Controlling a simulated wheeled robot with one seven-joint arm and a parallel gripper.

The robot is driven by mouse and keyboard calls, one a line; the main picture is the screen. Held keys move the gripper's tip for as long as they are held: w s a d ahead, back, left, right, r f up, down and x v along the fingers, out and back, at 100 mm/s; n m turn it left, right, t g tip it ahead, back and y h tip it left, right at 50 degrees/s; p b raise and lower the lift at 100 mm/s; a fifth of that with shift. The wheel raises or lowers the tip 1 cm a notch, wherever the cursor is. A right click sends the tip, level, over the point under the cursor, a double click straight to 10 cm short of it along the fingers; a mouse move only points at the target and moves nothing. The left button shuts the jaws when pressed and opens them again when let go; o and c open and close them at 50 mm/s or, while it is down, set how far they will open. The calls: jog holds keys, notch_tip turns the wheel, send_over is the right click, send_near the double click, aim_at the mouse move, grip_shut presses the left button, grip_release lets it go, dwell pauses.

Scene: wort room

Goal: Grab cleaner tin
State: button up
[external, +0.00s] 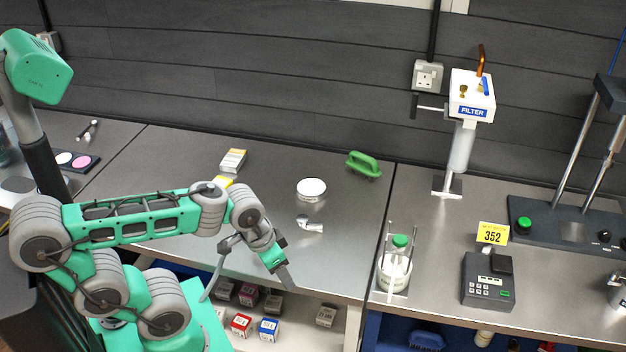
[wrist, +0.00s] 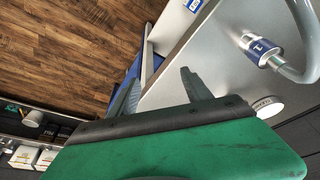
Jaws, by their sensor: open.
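The cleaner tin, a short round white tin (external: 311,187), stands upright on the steel worktop in the external view. It also shows in the wrist view as a white tin with lettering on its side (wrist: 268,107), to the right of my fingers and partly behind my green gripper body. My gripper (external: 248,284) is open and empty at the front edge of the worktop, left of and nearer the camera than the tin. In the wrist view the two dark fingers (wrist: 160,84) are spread apart, with nothing between them.
Several boxes (external: 241,324) sit on the shelf below. The worktop around the tin is mostly clear.

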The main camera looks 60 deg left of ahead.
jog(key=o, duration=0.9)
jog(key=m+y+p, duration=0.1)
jog(key=m+y, duration=0.8)
jog(key=m, duration=0.7)
send_near(311, 186)
jog(key=shift+g, duration=0.3)
jog(key=d+f, duration=0.1)
jog(key=w+d+f, duration=0.1)
jog(key=d+f, duration=0.1)
jog(key=shift+w+d+f, duration=0.15)
jog(key=shift+w+d, duration=0.05)
jog(key=shift+w, duration=0.15)
jog(key=a+m+y, duration=0.1)
jog(key=a, duration=0.1)
jog(key=a+f+m+y, duration=0.1)
jog(key=a, duration=0.1)
jog(key=a+f+m+g+y+b, duration=0.1)
jog(key=a+y, duration=0.1)
jog(key=shift+w, duration=0.35)
jog(key=shift+s+a+r+y, duration=0.1)
jog(key=shift+s+a+y, duration=0.1)
jog(key=shift+y, duration=0.1)
jog(key=shift+a, duration=0.3)
jog(key=shift+x, duration=2.1)
